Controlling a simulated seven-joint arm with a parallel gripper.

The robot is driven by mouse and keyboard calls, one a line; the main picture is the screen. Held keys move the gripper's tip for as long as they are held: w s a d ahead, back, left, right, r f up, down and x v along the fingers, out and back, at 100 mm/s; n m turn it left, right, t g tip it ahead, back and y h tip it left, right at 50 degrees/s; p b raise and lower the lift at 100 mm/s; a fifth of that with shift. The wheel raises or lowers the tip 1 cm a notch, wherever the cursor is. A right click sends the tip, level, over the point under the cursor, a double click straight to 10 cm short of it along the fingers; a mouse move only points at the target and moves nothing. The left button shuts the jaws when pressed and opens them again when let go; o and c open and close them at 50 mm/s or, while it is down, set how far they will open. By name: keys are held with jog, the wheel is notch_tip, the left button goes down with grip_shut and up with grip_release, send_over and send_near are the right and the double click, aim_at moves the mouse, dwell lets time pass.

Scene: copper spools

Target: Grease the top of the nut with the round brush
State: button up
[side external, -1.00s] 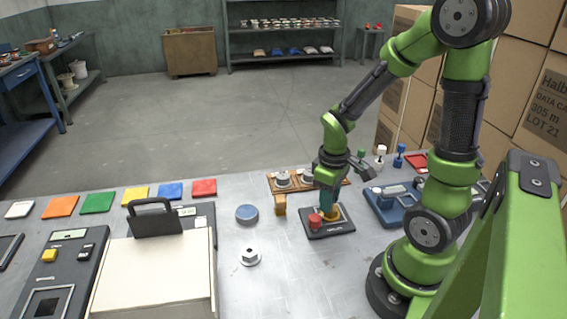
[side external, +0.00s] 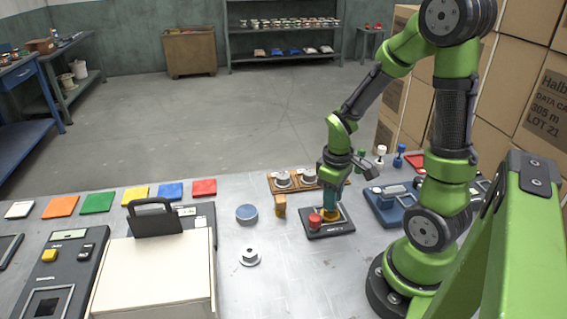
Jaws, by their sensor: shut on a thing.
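A silver flanged nut (side external: 249,257) sits on the bench, left of and nearer than my gripper. My gripper (side external: 330,188) points down at a dark base plate (side external: 340,231) and is shut on a teal-handled tool (side external: 330,202), which looks like the round brush. The tool stands upright, its lower end at an amber part (side external: 331,214) on the plate. Its tip is hidden, so I cannot tell whether it touches. A red round piece (side external: 315,221) sits on the same plate, just left of the tool.
A small amber block (side external: 280,206) and a wooden rack (side external: 275,186) with metal pieces stand close by. A blue disc (side external: 247,212) lies further left. A blue device (side external: 385,205) is to the right. A large cream box (side external: 155,275) stands at front left. The bench around the nut is clear.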

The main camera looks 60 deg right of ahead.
jog(key=shift+d, duration=0.9)
jog(key=shift+a+f, duration=0.1)
jog(key=shift+a, duration=1.95)
jog(key=shift+r, duration=3.05)
jog(key=shift+r, duration=1.5)
